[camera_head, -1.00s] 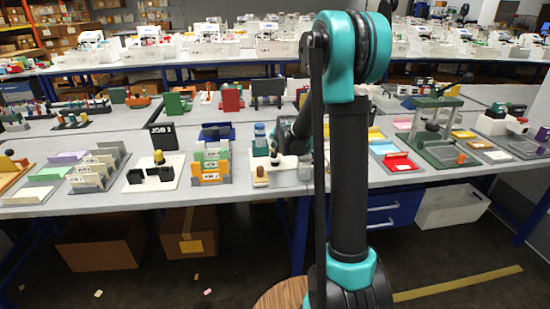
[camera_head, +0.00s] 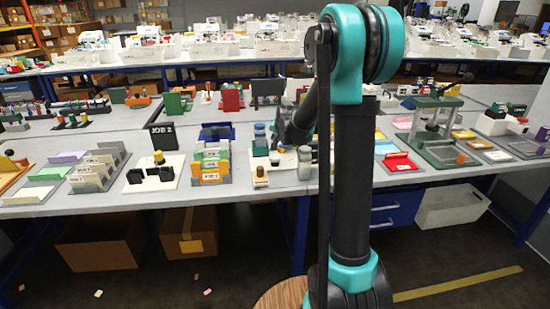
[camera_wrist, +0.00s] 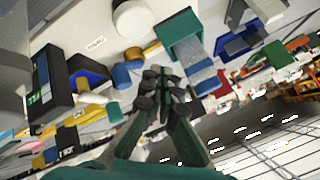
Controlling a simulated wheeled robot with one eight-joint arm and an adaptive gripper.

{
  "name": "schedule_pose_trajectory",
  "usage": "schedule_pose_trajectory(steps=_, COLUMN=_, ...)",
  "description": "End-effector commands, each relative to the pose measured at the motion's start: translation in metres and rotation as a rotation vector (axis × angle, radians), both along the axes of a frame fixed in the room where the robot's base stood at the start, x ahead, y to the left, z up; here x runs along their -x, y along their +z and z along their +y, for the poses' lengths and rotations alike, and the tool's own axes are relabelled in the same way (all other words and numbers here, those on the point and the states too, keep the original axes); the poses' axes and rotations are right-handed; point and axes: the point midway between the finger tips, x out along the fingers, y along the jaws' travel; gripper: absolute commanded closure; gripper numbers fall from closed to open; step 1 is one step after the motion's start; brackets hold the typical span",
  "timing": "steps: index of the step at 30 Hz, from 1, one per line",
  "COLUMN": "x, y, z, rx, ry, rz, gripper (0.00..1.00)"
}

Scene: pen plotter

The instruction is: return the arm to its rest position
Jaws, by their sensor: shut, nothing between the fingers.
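My arm stands upright right of centre in the head view. Its dark forearm reaches down behind the upper arm toward the white board (camera_head: 284,180) on the bench. In the wrist view my gripper (camera_wrist: 160,84) has its dark fingers together, with nothing held. The gripper is small and hard to make out in the head view, near the small items on the board. My upper arm hides part of the bench to the right.
A green-framed press (camera_head: 437,120) and a red tray (camera_head: 398,164) are to the right. Cardboard boxes (camera_head: 188,233) lie under the bench. Open floor is in front.

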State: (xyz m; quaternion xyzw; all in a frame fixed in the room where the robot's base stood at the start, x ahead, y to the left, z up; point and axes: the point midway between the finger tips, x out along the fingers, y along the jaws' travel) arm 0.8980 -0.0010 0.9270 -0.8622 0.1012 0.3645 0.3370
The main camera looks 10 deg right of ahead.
Motion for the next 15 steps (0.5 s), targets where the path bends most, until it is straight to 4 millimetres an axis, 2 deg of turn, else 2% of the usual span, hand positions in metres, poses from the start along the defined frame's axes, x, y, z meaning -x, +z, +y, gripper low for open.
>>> schedule_pose_trajectory(steps=8, x=0.001, y=0.0, z=0.0, rx=0.001, ry=0.0, rz=0.001, gripper=1.0)
schedule_pose_trajectory(steps=10, x=0.007, y=0.0, z=-0.001, rx=0.008, ry=0.006, rz=0.006, gripper=1.0)
schedule_pose_trajectory(steps=13, x=0.031, y=-0.001, z=-0.004, rx=0.04, ry=0.033, rz=0.028, gripper=1.0)
schedule_pose_trajectory(steps=15, x=0.059, y=-0.003, z=-0.008, rx=0.077, ry=0.066, rz=0.053, gripper=1.0)
